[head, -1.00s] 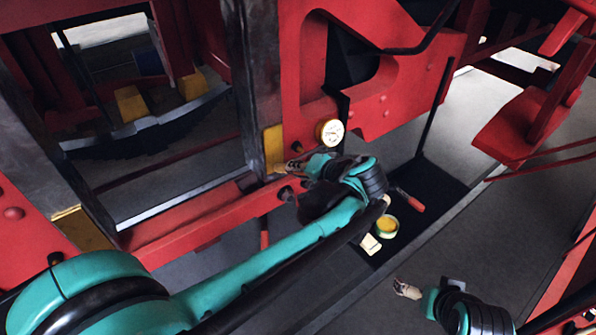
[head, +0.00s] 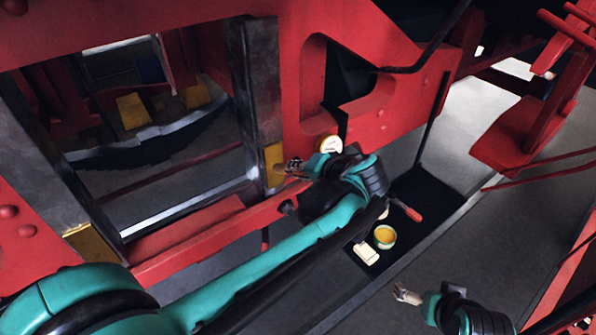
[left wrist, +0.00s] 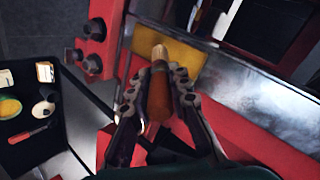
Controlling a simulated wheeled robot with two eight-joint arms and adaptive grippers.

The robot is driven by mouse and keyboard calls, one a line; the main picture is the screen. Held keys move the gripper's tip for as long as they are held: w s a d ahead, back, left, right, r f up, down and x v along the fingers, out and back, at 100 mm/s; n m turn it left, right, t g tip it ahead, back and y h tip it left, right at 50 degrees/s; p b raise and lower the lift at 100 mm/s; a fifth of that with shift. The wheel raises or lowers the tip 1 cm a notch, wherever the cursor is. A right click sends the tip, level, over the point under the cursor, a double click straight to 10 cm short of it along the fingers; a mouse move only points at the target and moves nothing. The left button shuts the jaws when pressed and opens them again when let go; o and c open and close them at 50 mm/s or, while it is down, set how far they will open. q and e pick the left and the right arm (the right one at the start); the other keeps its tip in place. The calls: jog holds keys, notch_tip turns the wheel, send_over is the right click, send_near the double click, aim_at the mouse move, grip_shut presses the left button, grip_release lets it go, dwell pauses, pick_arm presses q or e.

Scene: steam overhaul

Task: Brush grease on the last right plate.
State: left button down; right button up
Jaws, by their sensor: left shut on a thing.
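The right plate, a yellow patch (head: 273,165), sits low on the dark steel upright. In the left wrist view this yellow plate (left wrist: 183,57) lies just beyond my left gripper. My left gripper (head: 291,167) is beside the plate's right edge. It also shows in the left wrist view (left wrist: 158,80), shut on a brush with an orange-brown handle (left wrist: 158,105). The brush's pale tip (left wrist: 160,52) overlaps the plate; I cannot tell whether it touches. My right gripper (head: 403,294) is low at the right, over the floor; its jaw opening is unclear.
A black tray (head: 432,190) holds a tin of yellow grease (head: 385,236), a pale block (head: 366,252) and a red-handled tool (head: 406,210). A red bar (head: 205,235) runs below. Another yellow patch (head: 92,246) is at left.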

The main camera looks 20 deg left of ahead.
pick_arm(q)
notch_tip(320, 180, down, 8)
jog(key=b, duration=0.6)
jog(key=shift+r, duration=0.1)
dwell(0.3)
jog(key=s+d, duration=0.3)
jog(key=d, duration=0.1)
jog(key=shift+s+d, duration=0.35)
jog(key=shift+d, duration=0.05)
jog(key=shift+s+d, duration=0.95)
jog(key=shift+d, duration=0.2)
